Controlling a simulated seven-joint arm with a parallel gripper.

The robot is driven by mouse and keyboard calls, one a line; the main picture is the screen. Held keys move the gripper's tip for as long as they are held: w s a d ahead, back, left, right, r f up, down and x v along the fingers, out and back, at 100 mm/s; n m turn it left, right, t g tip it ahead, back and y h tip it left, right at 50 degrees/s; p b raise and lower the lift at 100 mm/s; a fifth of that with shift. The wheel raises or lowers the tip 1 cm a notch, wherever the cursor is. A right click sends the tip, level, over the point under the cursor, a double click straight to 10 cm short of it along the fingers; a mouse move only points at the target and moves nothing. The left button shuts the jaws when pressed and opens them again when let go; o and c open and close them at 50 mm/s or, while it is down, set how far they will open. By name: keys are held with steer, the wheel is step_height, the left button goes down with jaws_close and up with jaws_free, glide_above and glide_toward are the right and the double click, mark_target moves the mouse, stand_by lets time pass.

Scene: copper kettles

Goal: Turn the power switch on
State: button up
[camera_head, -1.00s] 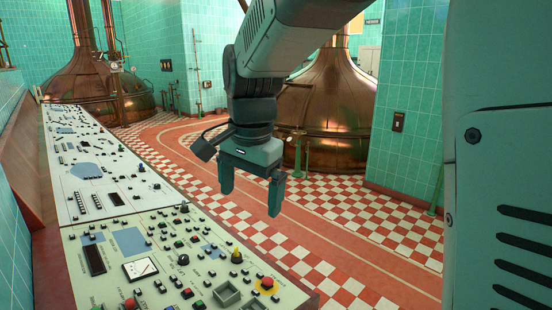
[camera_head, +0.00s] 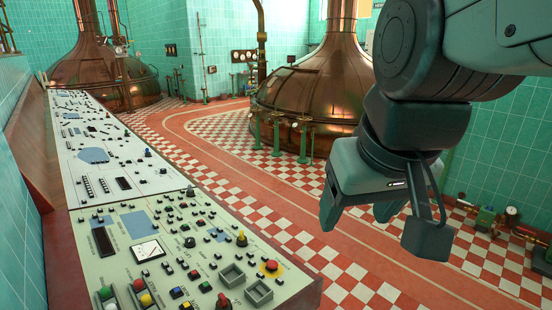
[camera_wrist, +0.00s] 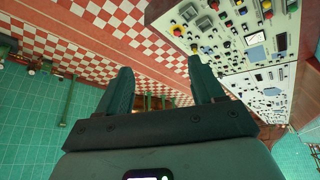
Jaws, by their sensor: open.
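The control panel (camera_head: 120,212) runs along the left in the head view, its pale sloping top covered with knobs, buttons, meters and switches. I cannot tell which control is the power switch. A black rotary knob (camera_head: 189,242), a yellow knob (camera_head: 242,238) and a red-handled control (camera_head: 223,301) stand on the near section. My gripper (camera_head: 358,217) is open and empty, right of the panel and apart from it, in front of the checkered floor. In the wrist view, the spread fingers (camera_wrist: 160,70) show nothing between them; the panel (camera_wrist: 228,58) is at upper right.
A red mushroom button (camera_head: 271,266) sits near the panel's right edge, beside two grey square trays (camera_head: 232,275). Copper kettles (camera_head: 315,95) stand behind. Green posts (camera_head: 303,142) rise before the nearer kettle. Open checkered floor lies right of the panel.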

steer(key=w+a+f+n+g, duration=0.25)
steer(key=w+a+f, duration=0.3)
steer(key=w, duration=0.45)
steer(key=n+g, duration=0.2)
steer(key=n, duration=0.6)
glide_above(223, 296)
steer(key=shift+m+h, duration=0.25)
steer(key=shift+h, duration=0.05)
step_height(223, 296, down, 28)
steer(key=shift+f, duration=0.25)
step_height(223, 296, down, 11)
steer(key=shift+r, duration=0.1)
steer(key=c, duration=1.1)
steer(key=shift+o, duration=0.2)
